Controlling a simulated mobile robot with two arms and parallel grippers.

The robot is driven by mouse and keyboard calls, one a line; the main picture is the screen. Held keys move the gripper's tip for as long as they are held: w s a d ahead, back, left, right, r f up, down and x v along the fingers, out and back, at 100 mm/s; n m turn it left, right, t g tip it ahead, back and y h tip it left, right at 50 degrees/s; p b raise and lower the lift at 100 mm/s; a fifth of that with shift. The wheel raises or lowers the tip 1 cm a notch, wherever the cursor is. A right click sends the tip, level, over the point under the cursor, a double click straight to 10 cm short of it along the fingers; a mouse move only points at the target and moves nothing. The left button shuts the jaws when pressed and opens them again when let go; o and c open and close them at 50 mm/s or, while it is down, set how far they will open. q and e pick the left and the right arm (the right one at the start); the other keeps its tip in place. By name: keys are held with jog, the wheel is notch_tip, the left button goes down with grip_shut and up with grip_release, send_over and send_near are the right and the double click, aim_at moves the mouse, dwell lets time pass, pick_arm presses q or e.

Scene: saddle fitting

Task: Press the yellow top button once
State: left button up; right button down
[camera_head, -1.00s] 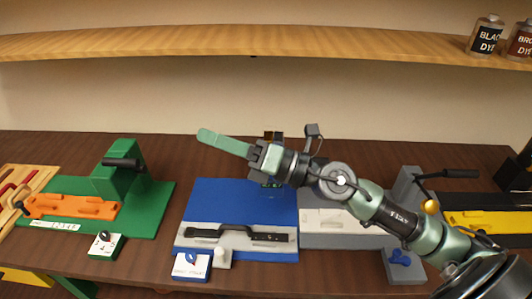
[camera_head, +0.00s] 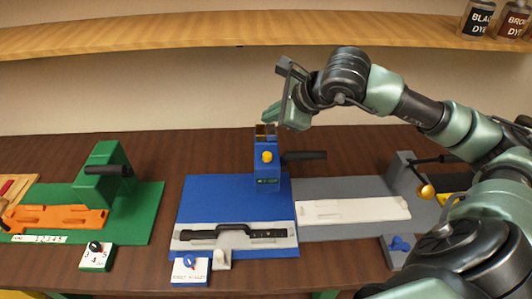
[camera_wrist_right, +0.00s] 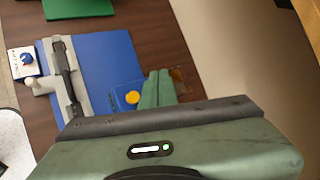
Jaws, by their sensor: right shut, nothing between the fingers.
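The yellow top button (camera_head: 267,156) sits on the blue post of the blue station (camera_head: 268,176) at the back of the blue base plate (camera_head: 215,200). In the right wrist view the button (camera_wrist_right: 132,97) shows just left of my green fingertips (camera_wrist_right: 158,90). My right gripper (camera_head: 272,113) is shut and empty. In the head view its fingertips are above the button, with a visible space between them. A small dark and tan part at the top of the post lies just under the fingertips; whether they touch cannot be told. My left gripper is not in view.
A black lever (camera_head: 304,156) sticks out right of the blue post. A green station (camera_head: 105,180) with an orange plate stands left. A grey station (camera_head: 403,170) with a white plate (camera_head: 350,209) stands right. A shelf (camera_head: 150,37) runs above the bench.

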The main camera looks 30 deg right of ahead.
jog(key=shift+f, duration=0.1)
jog(key=b, duration=0.3)
send_over(270, 157)
notch_tip(270, 157, down, 6)
jog(key=shift+f, duration=0.2)
notch_tip(270, 157, down, 2)
jog(key=b, duration=0.2)
jog(key=shift+b, duration=0.3)
jog(key=shift+w+f, duration=0.1)
jog(key=shift+f, duration=0.1)
jog(key=shift+b, duration=0.3)
dwell(1.1)
jog(key=shift+f+b, duration=0.35)
jog(key=shift+b, duration=0.35)
jog(key=shift+f+b, duration=0.85)
jog(key=shift+b, duration=0.15)
dwell(0.6)
jog(key=shift+r, duration=0.1)
jog(key=shift+d+r+p, duration=0.15)
jog(key=shift+r+p, duration=0.45)
jog(key=shift+r, duration=0.5)
